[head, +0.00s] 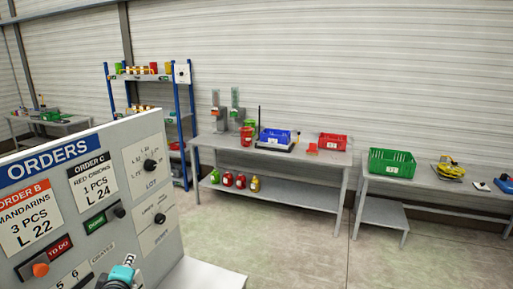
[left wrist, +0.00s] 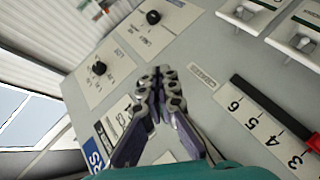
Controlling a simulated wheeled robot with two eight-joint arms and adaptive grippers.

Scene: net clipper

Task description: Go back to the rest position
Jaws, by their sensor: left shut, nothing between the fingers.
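My left gripper (head: 122,273) is at the bottom of the head view, in front of the lower part of the grey orders board (head: 120,140). In the left wrist view its fingers (left wrist: 158,78) are together and empty, pointing at the board. Whether the fingertips touch the board cannot be told. My right gripper is in neither view.
Open floor lies between.

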